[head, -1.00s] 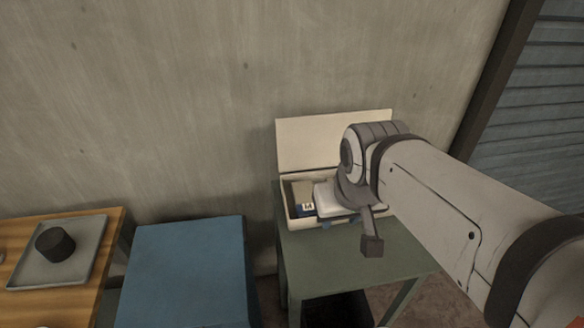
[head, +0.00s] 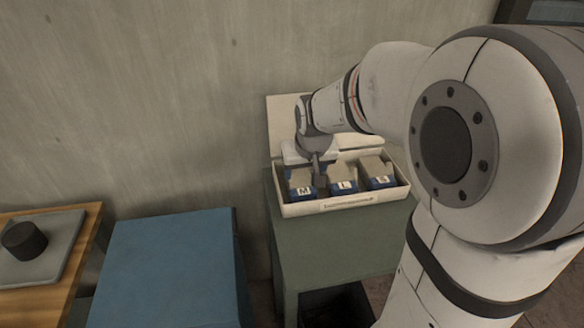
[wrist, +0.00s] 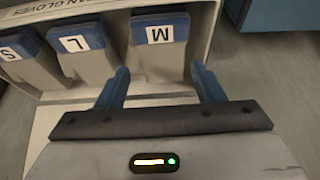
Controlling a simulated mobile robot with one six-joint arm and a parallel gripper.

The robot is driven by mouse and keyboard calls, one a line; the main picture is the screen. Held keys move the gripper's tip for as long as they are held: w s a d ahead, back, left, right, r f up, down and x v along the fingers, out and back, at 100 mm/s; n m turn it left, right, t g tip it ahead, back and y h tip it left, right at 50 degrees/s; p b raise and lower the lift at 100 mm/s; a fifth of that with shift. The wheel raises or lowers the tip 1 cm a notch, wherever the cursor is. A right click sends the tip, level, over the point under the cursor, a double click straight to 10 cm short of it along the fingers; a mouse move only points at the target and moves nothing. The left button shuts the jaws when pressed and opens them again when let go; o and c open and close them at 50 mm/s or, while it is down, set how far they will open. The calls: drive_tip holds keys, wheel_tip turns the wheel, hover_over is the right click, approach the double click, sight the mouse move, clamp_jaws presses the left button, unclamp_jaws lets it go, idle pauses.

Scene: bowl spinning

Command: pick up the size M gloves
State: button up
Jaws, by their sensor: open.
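The size M gloves (head: 303,177) are a grey bundle with a blue band and a white label marked M, at the left end of an open cream box (head: 345,206). The M gloves also show at the top middle of the wrist view (wrist: 160,45). My gripper (wrist: 161,78) is open and empty. Its two blue fingers point at the M bundle, one toward each side of it, and I see no contact. In the head view my gripper's dark wrist part covers some of the M bundle.
Bundles marked L (head: 343,178) and S (head: 379,174) stand in the same box, right of M. The box's raised lid (head: 283,122) is behind. The box sits on a green table (head: 330,240). A blue block (head: 170,270) stands left, beyond a gap.

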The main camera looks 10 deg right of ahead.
sight(300, 181)
drive_tip(key=x, duration=0.7)
drive_tip(key=shift+w+a+p, duration=0.15)
drive_tip(key=shift+p, duration=0.2)
drive_tip(key=c, duration=0.8)
